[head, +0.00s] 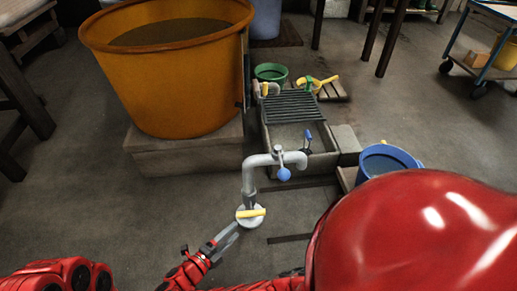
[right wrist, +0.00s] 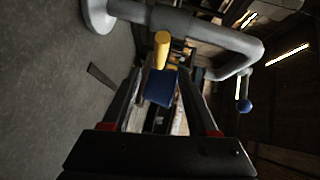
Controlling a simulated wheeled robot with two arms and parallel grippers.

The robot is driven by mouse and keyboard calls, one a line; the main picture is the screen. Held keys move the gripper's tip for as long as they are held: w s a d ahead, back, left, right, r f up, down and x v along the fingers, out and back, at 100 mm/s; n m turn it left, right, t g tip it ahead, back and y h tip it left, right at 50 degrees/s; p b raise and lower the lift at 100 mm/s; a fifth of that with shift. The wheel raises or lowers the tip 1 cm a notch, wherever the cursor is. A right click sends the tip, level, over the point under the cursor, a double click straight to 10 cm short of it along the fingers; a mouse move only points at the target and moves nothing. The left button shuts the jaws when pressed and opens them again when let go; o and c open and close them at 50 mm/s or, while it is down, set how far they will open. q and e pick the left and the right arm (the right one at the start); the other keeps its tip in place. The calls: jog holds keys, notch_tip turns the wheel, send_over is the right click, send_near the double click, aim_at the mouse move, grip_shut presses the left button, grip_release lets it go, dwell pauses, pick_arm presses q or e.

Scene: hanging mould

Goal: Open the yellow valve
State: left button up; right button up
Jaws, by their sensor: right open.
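The yellow valve handle (head: 251,212) is a short bar low on a grey upright pipe (head: 249,182), just above its round base flange. The pipe bends over at the top to a spout with a blue knob (head: 284,174). My right gripper (head: 234,231) is open and empty, just left of and below the handle in the head view. In the right wrist view, the yellow handle (right wrist: 162,48) shows ahead, between the lines of the two open fingers (right wrist: 160,78); I cannot tell whether they touch it. My left gripper is out of view.
A large orange tub (head: 170,75) on a block stands at the back left. A stone basin (head: 310,160) with a grate is behind the pipe, a blue bucket (head: 378,163) to its right. Other yellow pieces (head: 325,82) lie farther back. Floor left of the pipe is clear.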

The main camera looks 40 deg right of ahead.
aim_at(251, 215)
jog(key=p+x, duration=0.1)
jog(key=x, duration=0.9)
jog(key=shift+w+d+r, duration=0.1)
jog(key=shift+d+r, duration=0.05)
jog(key=shift+x, duration=1.25)
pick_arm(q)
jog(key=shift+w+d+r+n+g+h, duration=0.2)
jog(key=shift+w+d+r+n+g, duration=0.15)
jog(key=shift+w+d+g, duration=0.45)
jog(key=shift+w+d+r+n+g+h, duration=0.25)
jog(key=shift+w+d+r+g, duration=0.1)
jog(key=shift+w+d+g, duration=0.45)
pick_arm(e)
jog(key=shift+w+d+f, duration=0.1)
jog(key=shift+d+f, duration=0.2)
jog(key=shift+d, duration=0.35)
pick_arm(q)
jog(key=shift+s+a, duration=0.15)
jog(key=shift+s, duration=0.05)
pick_arm(e)
grip_shut()
